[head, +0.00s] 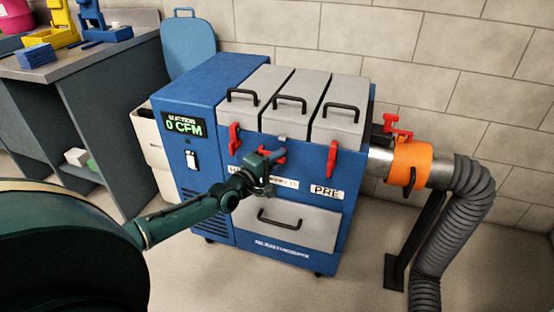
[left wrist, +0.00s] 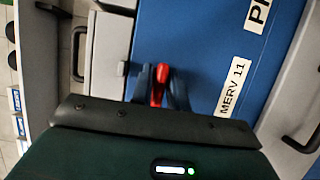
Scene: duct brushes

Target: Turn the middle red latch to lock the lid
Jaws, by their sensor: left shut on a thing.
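The blue filter unit (head: 285,183) has three grey lids side by side on top. The middle lid (head: 286,105) lies flat in line with its neighbours. The middle red latch (head: 265,153) is on the front face below it, turned sideways rather than hanging down. My left gripper (head: 273,158) is shut on this latch and hides part of it. In the left wrist view the red latch (left wrist: 158,88) shows between the two fingers of my left gripper (left wrist: 161,78). My right gripper is not in view.
The left red latch (head: 234,138) and right red latch (head: 332,160) point downward on either side. A grey drawer (head: 300,226) with a black handle lies below. An orange collar (head: 410,165) and grey hose (head: 463,205) stand at the right. A workbench (head: 85,62) is at the left.

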